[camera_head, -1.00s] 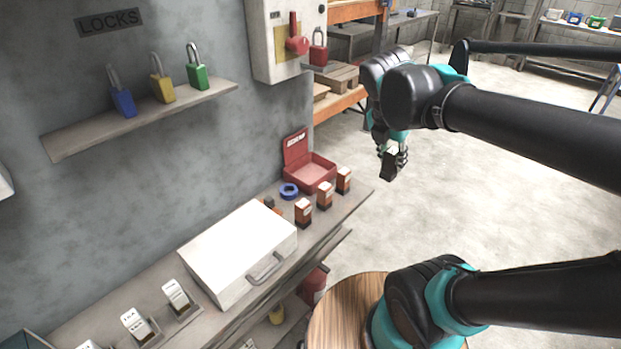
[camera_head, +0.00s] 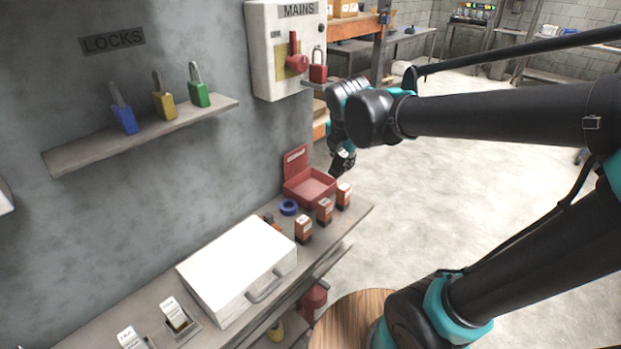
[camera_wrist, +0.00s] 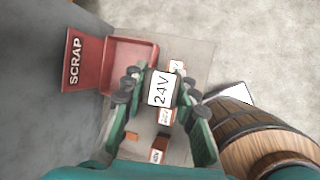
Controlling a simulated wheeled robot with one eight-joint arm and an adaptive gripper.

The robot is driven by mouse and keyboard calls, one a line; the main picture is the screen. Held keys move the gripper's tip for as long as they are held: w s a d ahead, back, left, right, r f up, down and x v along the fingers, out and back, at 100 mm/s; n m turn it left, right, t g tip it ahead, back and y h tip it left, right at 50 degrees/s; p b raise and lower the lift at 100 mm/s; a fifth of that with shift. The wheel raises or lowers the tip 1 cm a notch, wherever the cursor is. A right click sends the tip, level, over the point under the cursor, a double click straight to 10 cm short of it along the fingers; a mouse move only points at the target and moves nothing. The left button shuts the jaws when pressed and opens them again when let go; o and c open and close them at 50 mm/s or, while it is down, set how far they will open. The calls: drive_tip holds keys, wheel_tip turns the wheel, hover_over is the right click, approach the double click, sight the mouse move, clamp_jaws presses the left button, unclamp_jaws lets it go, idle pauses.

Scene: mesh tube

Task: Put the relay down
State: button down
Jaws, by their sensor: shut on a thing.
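My gripper (camera_head: 343,160) is shut on a relay and holds it in the air beyond the right end of the red box. In the wrist view the relay (camera_wrist: 160,89) shows a white top labelled 24V, between the two green fingers. Below it is the worktop (camera_wrist: 195,55), with the red box labelled SCRAP (camera_head: 310,188), which looks empty, at its far end. Several orange-and-dark relays with white tops stand along its front edge, such as this one (camera_head: 303,228). The held relay's underside is hidden.
A blue tape roll (camera_head: 289,207) lies beside the box. A closed white case (camera_head: 238,262) takes up the middle of the worktop. A wooden barrel (camera_head: 350,318) stands in front. A grey MAINS cabinet (camera_head: 268,60) hangs on the wall above.

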drive_tip(key=w+a, duration=0.4)
drive_tip(key=a, duration=0.1)
drive_tip(key=shift+w+a+f, duration=0.3)
drive_tip(key=shift+a+f, duration=0.1)
drive_tip(key=shift+f, duration=1.3)
drive_tip(key=shift+w+a+f, duration=0.3)
drive_tip(key=shift+a+f, duration=0.15)
drive_tip(key=shift+f, duration=1.25)
drive_tip(key=shift+w+a+f, duration=0.3)
drive_tip(key=shift+a+f, duration=0.1)
drive_tip(key=shift+f, duration=1.3)
drive_tip(key=shift+w+a+f, duration=0.15)
drive_tip(key=shift+f, duration=0.05)
drive_tip(key=g+h, duration=0.1)
drive_tip(key=w+a+g+h, duration=0.1)
drive_tip(key=shift+a+r+n+h, duration=0.15)
drive_tip(key=shift+a+n+h, duration=0.05)
drive_tip(key=shift+n+h, duration=0.1)
drive_tip(key=shift+d+f, duration=0.1)
drive_tip(key=shift+f, duration=0.65)
drive_tip(key=shift+f, duration=0.15)
drive_tip(key=c, duration=1.2)
unclamp_jaws()
